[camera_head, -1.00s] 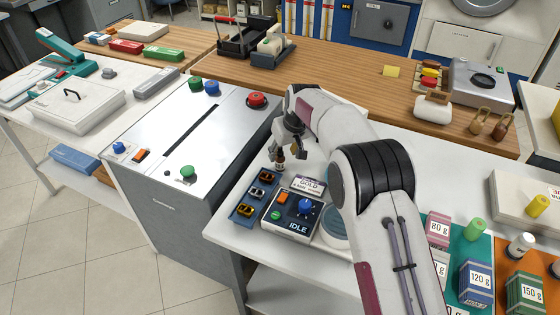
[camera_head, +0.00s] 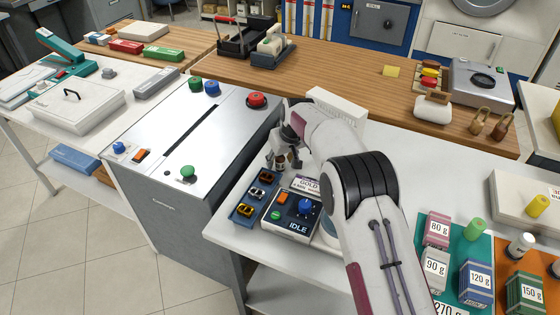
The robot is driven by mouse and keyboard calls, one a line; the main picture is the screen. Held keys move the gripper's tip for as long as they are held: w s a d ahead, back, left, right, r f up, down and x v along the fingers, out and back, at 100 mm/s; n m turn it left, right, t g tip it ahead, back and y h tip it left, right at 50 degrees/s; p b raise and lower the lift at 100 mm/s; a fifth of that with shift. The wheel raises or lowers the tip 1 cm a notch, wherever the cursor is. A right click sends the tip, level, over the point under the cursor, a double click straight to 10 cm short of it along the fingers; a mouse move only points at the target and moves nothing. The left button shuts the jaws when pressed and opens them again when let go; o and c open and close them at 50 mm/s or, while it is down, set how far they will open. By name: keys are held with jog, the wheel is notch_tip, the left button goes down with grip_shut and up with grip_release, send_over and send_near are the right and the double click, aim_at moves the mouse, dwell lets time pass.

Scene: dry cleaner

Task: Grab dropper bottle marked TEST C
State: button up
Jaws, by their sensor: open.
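A small brown bottle (camera_head: 280,161) with a pale patch stands at the back end of the blue tray, at the left of the white counter. Any lettering on it is too small to read. My gripper (camera_head: 284,165) is open, pointing down, with its fingers around or just beside the bottle. Whether they touch it I cannot tell. The gripper partly hides the bottle.
A steel cabinet (camera_head: 150,150) is left.

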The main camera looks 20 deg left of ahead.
jog(key=shift+w+a+f, duration=0.1)
jog(key=shift+a+f, duration=0.05)
jog(key=shift+f, duration=0.25)
grip_shut()
